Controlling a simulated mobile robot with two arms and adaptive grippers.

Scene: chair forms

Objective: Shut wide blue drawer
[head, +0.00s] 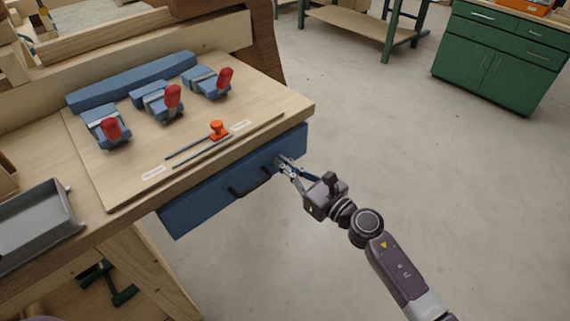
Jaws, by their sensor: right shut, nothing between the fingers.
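The wide blue drawer (215,200) is under the front edge of the wooden workbench, with a dark handle (250,183) on its front. Its front face stands close below the bench edge; I cannot tell exactly how far out it is. My right gripper (281,161) is at the right part of the drawer front, right of the handle, with its fingertips shut and empty. The tips appear at or very near the blue face; contact is hard to tell. My left gripper is not in view.
On the bench top (290,108) are several blue clamps with red handles (173,96), an orange knob (218,128) and a grey tray (35,222). A green cabinet (495,60) stands at the back right. The floor (400,140) right of the bench is clear.

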